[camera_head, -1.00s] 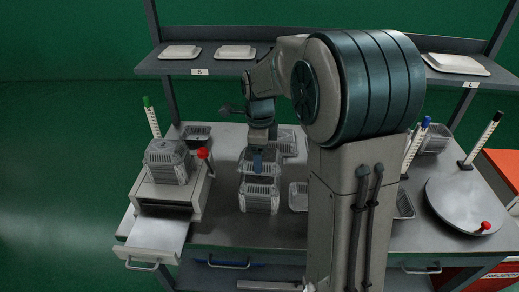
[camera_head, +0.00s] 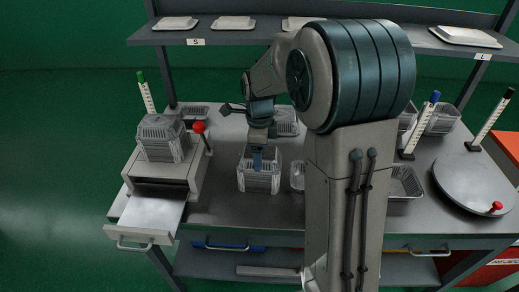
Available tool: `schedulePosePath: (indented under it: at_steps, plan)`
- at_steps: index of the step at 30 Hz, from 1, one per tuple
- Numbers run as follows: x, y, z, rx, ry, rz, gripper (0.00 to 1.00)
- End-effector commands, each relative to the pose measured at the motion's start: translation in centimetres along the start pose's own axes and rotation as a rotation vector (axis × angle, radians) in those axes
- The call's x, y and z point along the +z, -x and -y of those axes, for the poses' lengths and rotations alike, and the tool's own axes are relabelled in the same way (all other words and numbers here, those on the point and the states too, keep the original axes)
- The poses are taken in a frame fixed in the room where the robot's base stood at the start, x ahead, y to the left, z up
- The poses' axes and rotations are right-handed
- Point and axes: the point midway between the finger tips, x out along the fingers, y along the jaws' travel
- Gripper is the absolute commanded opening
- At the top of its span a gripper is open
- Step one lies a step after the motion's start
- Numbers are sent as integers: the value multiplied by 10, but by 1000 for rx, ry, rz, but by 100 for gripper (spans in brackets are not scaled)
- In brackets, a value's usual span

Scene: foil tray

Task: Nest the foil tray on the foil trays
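The fingers seem shut on this tray, but the tips are too small to see clearly. The tray lines up with the foil trays (camera_head: 260,187) on the table, and their outlines merge into one stack. I cannot tell whether it is fully seated or slightly above them.
A press-like box (camera_head: 145,165) with a red-knobbed lever, grey trays on top and a metal plate stands left. More trays (camera_head: 285,122) lie behind my gripper. A round plate (camera_head: 473,178) and upright gauges stand right. My arm hides the table's middle right.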

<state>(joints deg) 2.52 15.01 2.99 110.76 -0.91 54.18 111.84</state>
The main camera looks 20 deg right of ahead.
Motion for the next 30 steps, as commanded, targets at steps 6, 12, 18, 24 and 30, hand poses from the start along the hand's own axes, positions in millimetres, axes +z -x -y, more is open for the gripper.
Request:
schedulePosePath:
  at_steps: [6, 12, 18, 24, 30]
  plan:
    - [-1, -2, 0, 2, 0, -2, 50]
    - [-1, -2, 0, 2, 0, -2, 96]
    - [0, -1, 0, 1, 0, -1, 96]
    - [0, 15, 1, -2, 0, 0, 96]
    - [0, 58, 1, -5, 1, 1, 96]
